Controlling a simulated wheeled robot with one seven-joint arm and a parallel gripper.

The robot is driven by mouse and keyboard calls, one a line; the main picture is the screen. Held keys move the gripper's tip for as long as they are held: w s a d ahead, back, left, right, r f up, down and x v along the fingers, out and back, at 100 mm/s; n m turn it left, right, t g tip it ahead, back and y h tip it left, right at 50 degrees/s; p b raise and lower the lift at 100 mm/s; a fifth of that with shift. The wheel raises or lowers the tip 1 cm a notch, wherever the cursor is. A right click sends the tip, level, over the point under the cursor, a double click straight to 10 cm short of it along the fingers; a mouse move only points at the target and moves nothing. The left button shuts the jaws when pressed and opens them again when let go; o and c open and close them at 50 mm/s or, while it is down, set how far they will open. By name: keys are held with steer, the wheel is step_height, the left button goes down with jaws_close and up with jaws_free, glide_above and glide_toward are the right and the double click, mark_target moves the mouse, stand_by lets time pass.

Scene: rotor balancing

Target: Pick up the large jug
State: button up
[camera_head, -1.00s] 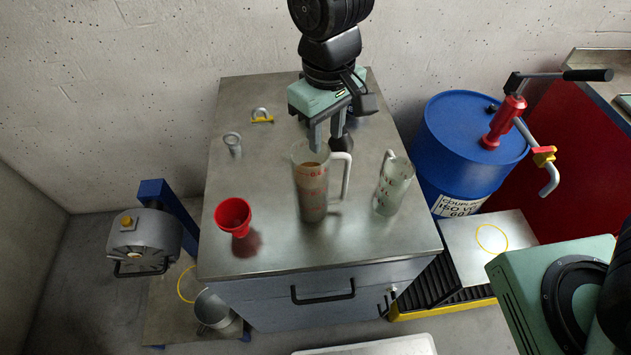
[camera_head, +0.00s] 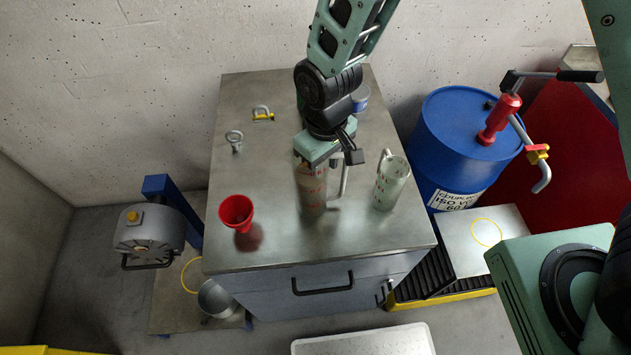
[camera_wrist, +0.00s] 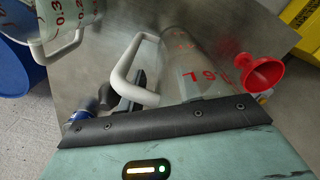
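A smaller clear jug (camera_head: 391,186) stands close on the right. A red funnel (camera_head: 237,212) stands at left. A blue drum (camera_head: 465,140) stands right of the cabinet.

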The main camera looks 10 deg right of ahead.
jaws_close()
stand_by(1.4)
